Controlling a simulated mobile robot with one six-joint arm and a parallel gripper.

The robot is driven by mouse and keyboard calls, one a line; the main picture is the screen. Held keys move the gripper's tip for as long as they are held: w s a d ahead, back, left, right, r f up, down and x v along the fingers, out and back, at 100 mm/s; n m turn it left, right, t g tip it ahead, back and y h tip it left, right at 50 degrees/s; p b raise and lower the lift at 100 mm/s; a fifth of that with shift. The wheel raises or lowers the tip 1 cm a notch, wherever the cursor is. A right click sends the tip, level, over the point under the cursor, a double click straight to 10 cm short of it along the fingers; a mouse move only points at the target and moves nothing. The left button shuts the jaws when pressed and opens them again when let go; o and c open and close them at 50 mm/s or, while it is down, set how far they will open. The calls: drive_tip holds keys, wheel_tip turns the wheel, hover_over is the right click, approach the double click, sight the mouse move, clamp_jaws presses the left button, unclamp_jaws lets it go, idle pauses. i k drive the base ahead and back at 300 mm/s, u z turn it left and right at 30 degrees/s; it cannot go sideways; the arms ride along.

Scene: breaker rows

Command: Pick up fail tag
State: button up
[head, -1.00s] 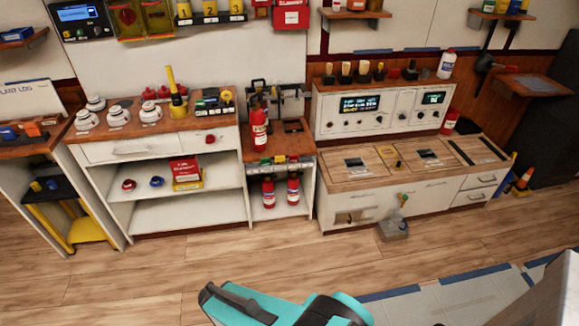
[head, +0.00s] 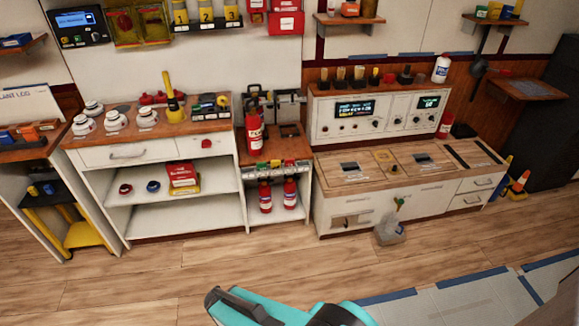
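I cannot make out a fail tag for certain in the head view; any tag is too small to tell. Small red items lie among the clutter, such as a red piece (head: 207,144) on the front of the left cabinet and a red round item (head: 125,189) on its shelf, but none reads clearly as a tag. A teal and black part of my arm shows at the bottom edge. My gripper's fingers do not show, so whether it is open or shut is hidden.
A white cabinet (head: 150,218) with open shelves stands at the left, and a long white bench (head: 350,205) at the right. Red extinguishers (head: 255,135) stand between them. A grey container (head: 390,232) sits on the floor by the bench. The wooden floor (head: 150,275) in front is clear.

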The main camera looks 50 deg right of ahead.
sight(290, 162)
drive_tip(key=z, duration=0.05)
drive_tip(key=i, duration=0.9)
drive_tip(key=u, duration=0.05)
